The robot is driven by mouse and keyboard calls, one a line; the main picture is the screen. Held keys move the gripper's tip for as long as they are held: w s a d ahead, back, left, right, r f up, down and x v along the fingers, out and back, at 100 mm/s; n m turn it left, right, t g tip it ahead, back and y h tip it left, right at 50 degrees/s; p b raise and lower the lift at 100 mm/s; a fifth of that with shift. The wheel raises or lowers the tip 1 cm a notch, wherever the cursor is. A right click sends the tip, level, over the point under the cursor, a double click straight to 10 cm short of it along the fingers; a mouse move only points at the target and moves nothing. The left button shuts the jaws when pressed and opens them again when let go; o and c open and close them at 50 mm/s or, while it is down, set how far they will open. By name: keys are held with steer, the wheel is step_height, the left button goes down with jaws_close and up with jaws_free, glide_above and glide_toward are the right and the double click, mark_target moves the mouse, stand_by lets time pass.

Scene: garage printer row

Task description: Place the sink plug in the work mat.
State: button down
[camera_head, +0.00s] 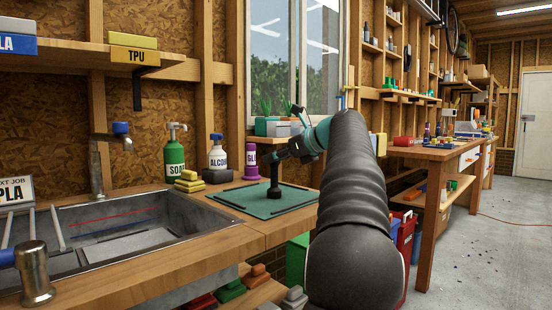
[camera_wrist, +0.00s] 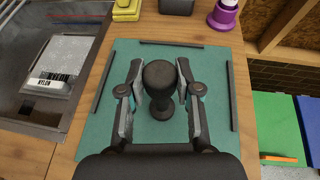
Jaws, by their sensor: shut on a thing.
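The sink plug (camera_head: 274,180) is black, with a rounded knob on a stem and a wider base. My gripper (camera_head: 275,157) reaches in from the right and is shut on it, holding it upright over the middle of the green work mat (camera_head: 255,207). In the wrist view, the plug's knob (camera_wrist: 160,78) sits between the two fingers of my gripper (camera_wrist: 159,83), and the work mat (camera_wrist: 212,75) lies below. The base looks at the mat's surface; I cannot tell whether it touches.
Dark strips edge the mat. A metal sink (camera_head: 160,218) lies left of it. A soap bottle (camera_head: 175,155), an alcohol bottle (camera_head: 217,155), yellow sponges (camera_head: 188,182) and a purple bottle (camera_head: 251,165) stand behind. Free mat surface surrounds the plug.

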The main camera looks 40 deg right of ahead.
steer(key=c, duration=0.8)
jaws_free()
steer(key=shift+r, duration=0.15)
steer(key=p+v, duration=0.1)
steer(key=v, duration=1.1)
steer(key=shift+p, duration=0.4)
